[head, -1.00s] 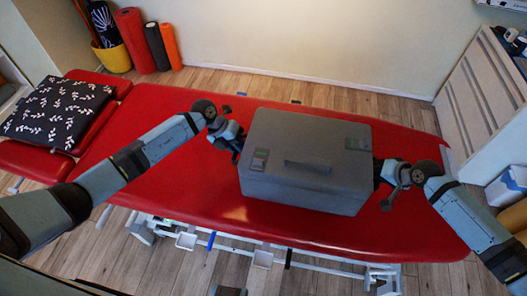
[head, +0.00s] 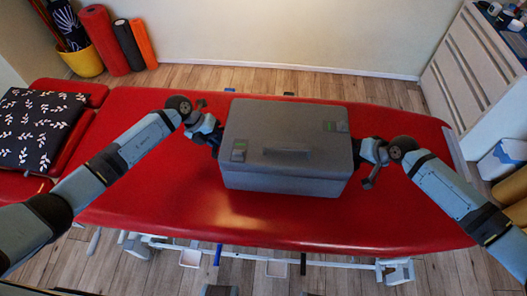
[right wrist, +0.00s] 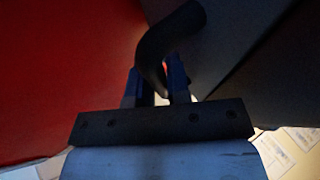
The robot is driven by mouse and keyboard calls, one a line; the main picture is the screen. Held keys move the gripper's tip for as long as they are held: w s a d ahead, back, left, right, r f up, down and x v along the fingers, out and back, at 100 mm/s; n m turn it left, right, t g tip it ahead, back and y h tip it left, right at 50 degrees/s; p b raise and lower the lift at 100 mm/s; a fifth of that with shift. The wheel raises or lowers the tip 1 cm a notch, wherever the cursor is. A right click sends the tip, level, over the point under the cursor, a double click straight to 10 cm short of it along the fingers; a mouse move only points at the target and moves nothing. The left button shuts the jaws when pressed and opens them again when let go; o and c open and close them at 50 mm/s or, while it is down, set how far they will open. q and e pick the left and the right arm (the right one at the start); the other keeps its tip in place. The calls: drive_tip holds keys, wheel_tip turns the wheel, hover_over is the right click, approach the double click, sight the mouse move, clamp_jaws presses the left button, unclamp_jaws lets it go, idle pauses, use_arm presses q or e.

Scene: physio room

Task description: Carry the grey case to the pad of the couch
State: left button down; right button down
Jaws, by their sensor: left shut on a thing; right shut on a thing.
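The grey case (head: 285,150) is a closed box with a dark handle on its lid and green-marked latches. It shows over the middle of the red pad of the couch (head: 150,200); I cannot tell whether it touches the pad. My left gripper (head: 214,140) is at the case's left side, its fingertips partly hidden, shut on the case. My right gripper (head: 358,155) is at the right side, shut on the case. In the right wrist view, my right gripper's blue fingers (right wrist: 160,85) close around a dark curved handle (right wrist: 168,45) on the case's side.
A black patterned pillow (head: 38,130) lies on the couch's left end. Rolled mats (head: 125,45) and a yellow bucket (head: 82,60) stand at the back left. A white drawer unit (head: 470,70) stands at the right. The pad is bare on both sides of the case.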

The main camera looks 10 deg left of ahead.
use_arm(q)
drive_tip(key=shift+d+r, duration=0.15)
drive_tip(key=shift+r, duration=0.05)
use_arm(e)
drive_tip(key=shift+d+r, duration=0.1)
